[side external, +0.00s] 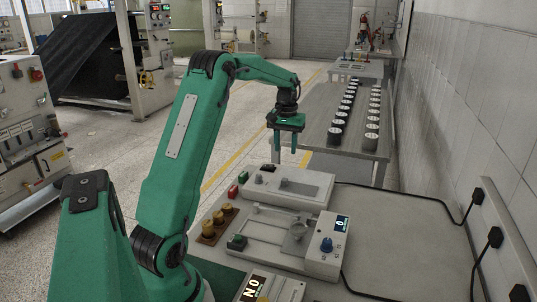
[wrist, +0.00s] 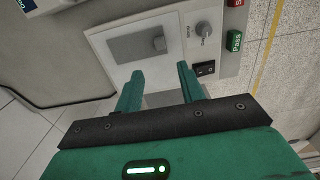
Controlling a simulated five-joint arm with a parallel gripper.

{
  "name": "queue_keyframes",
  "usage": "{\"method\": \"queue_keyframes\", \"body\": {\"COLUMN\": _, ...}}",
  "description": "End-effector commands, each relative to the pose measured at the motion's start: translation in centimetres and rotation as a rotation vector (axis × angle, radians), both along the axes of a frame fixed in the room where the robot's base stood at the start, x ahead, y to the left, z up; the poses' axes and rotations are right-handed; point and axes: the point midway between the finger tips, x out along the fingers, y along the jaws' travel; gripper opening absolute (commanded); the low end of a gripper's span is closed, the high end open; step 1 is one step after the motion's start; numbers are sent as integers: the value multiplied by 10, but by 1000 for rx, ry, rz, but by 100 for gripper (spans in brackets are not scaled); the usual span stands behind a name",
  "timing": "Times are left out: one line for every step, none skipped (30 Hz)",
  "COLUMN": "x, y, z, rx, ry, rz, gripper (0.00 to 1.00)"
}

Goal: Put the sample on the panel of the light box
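The light box (side external: 318,190) stands on the near bench, with my gripper (side external: 285,157) above it. In the wrist view, the light box (wrist: 107,48) has a flat grey panel (wrist: 130,45) on its top. A small dark grey square piece (wrist: 159,43) lies on this panel, right of its middle; it looks like the sample, though I cannot be sure. My gripper (wrist: 160,70) is open, with its two green fingers apart and nothing seen between them. The fingertips point down and are clear of the panel in the side view.
Beside the panel are a knob (wrist: 203,29), a black switch (wrist: 205,68) and a green Pass button (wrist: 235,40). A grey device with a blue dial (side external: 327,244) stands nearer, with brass-coloured weights (side external: 218,218) to its left. Cables run across the bench's right side.

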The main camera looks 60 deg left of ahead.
Motion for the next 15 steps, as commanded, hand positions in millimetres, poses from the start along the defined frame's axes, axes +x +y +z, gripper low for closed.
{"method": "queue_keyframes", "body": {"x": 0, "y": 0, "z": 0, "rx": 0, "ry": 0, "rz": 0, "gripper": 39}}
{"method": "queue_keyframes", "body": {"x": 0, "y": 0, "z": 0, "rx": 0, "ry": 0, "rz": 0, "gripper": 39}}
{"method": "queue_keyframes", "body": {"x": 0, "y": 0, "z": 0, "rx": 0, "ry": 0, "rz": 0, "gripper": 39}}
{"method": "queue_keyframes", "body": {"x": 0, "y": 0, "z": 0, "rx": 0, "ry": 0, "rz": 0, "gripper": 39}}
{"method": "queue_keyframes", "body": {"x": 0, "y": 0, "z": 0, "rx": 0, "ry": 0, "rz": 0, "gripper": 39}}
{"method": "queue_keyframes", "body": {"x": 0, "y": 0, "z": 0, "rx": 0, "ry": 0, "rz": 0, "gripper": 39}}
{"method": "queue_keyframes", "body": {"x": 0, "y": 0, "z": 0, "rx": 0, "ry": 0, "rz": 0, "gripper": 39}}
{"method": "queue_keyframes", "body": {"x": 0, "y": 0, "z": 0, "rx": 0, "ry": 0, "rz": 0, "gripper": 39}}
{"method": "queue_keyframes", "body": {"x": 0, "y": 0, "z": 0, "rx": 0, "ry": 0, "rz": 0, "gripper": 39}}
{"method": "queue_keyframes", "body": {"x": 0, "y": 0, "z": 0, "rx": 0, "ry": 0, "rz": 0, "gripper": 39}}
{"method": "queue_keyframes", "body": {"x": 0, "y": 0, "z": 0, "rx": 1, "ry": -1, "rz": 0, "gripper": 39}}
{"method": "queue_keyframes", "body": {"x": 0, "y": -1, "z": 0, "rx": 1, "ry": -1, "rz": -1, "gripper": 39}}
{"method": "queue_keyframes", "body": {"x": 0, "y": -1, "z": 1, "rx": 1, "ry": -1, "rz": -3, "gripper": 39}}
{"method": "queue_keyframes", "body": {"x": 0, "y": -3, "z": 2, "rx": 2, "ry": -4, "rz": -5, "gripper": 39}}
{"method": "queue_keyframes", "body": {"x": 0, "y": -5, "z": 4, "rx": 4, "ry": -6, "rz": -9, "gripper": 39}}
